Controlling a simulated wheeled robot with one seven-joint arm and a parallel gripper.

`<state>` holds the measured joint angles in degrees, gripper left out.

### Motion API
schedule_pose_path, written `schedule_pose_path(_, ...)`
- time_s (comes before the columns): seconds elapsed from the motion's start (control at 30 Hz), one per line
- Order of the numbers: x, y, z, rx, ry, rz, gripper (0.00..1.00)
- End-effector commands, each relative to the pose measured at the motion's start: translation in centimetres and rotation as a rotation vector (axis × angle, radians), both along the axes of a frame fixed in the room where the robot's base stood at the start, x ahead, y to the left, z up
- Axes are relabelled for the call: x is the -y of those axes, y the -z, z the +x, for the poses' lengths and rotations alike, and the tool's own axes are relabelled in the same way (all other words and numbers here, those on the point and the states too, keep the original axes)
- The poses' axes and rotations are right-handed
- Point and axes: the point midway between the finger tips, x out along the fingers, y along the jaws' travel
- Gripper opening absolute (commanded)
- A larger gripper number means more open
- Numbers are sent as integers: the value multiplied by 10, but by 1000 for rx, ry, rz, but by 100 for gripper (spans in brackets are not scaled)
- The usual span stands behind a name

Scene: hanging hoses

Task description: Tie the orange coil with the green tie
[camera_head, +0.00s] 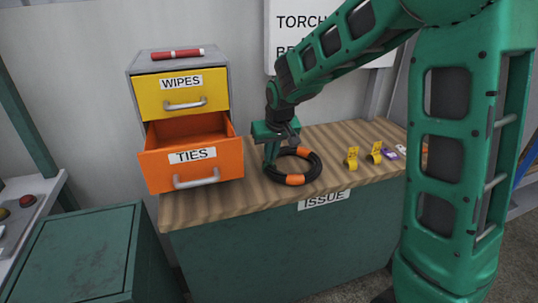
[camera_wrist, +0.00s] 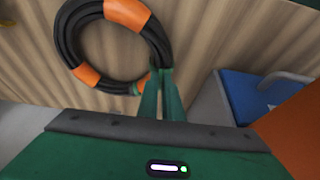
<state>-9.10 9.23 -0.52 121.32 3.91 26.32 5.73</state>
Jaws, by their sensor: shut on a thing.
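The orange coil (camera_head: 296,179) is a black hose ring with orange bands, lying flat on the wooden counter. It also shows at the top left of the wrist view (camera_wrist: 72,40). A small green patch on its lower right edge looks like the green tie (camera_wrist: 135,88), mostly hidden beside my fingers. My gripper (camera_head: 267,167) points down at the coil's left edge. In the wrist view my gripper's fingers (camera_wrist: 160,78) are close together at that edge, shut with the tie seemingly between them. The tips hide how far the tie goes round the hose.
The orange TIES drawer (camera_head: 192,157) stands open left of my gripper, under the shut yellow WIPES drawer (camera_head: 181,92). A red marker-like stick (camera_head: 176,53) lies on the cabinet. Yellow tags (camera_head: 352,158) stand right of the coil. The counter's front (camera_head: 325,199) is labelled ISSUE.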

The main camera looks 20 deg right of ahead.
Motion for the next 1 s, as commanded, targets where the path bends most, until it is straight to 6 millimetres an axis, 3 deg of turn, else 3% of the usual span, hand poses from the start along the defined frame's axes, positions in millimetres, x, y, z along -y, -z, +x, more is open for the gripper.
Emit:
schedule_pose_path(0.3,0,2,0,0,0,0,0)
schedule_pose_path(0.4,0,2,0,0,0,0,25)
schedule_pose_path(0.43,0,2,0,0,0,0,28)
schedule_pose_path(0.77,0,-1,-1,1,0,0,28)
schedule_pose_path(1.0,0,-31,-12,5,0,1,28)
